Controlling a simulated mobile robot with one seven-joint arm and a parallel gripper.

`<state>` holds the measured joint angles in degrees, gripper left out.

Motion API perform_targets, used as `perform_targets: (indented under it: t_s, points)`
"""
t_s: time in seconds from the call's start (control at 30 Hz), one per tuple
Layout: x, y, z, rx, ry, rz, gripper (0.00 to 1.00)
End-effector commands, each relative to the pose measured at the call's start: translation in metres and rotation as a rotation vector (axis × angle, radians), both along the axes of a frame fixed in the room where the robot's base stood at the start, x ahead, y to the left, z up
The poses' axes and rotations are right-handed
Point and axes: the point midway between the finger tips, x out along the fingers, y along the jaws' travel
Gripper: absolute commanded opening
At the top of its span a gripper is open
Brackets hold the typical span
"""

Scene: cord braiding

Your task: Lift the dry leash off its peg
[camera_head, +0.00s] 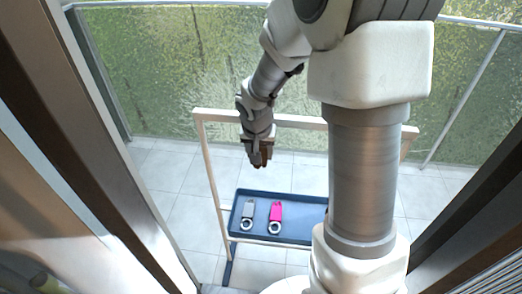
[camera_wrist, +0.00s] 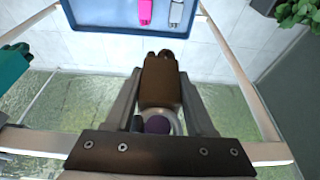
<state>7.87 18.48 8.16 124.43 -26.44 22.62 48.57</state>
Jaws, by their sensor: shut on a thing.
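My gripper (camera_head: 257,152) is shut on a brown leash (camera_wrist: 160,82), in front of the pale rack's top rail (camera_head: 212,115). In the wrist view the brown leash lies between my two fingers, its far end dark. Behind it is a pale ring with a dark purple round thing (camera_wrist: 157,125) showing inside. I cannot tell whether the ring is around a peg or clear of it. A teal thing (camera_wrist: 14,66) is at the left edge of the wrist view, apart from my gripper.
A blue tray (camera_head: 292,236) low in the rack holds a grey leash (camera_head: 248,211) and a pink leash (camera_head: 276,211), each with a ring. Tiled floor lies around it. A glass railing is behind; door frames flank the view. A green plant (camera_wrist: 299,13) shows in the wrist view.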

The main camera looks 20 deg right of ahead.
Motion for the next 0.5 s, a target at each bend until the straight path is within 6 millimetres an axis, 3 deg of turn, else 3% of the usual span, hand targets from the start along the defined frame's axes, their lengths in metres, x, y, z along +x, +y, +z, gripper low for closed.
perform_targets:
  t_s: [0.5]
  points:
    - [-0.024, 0.012, -0.001, -0.001, -0.001, 0.001, 0.01]
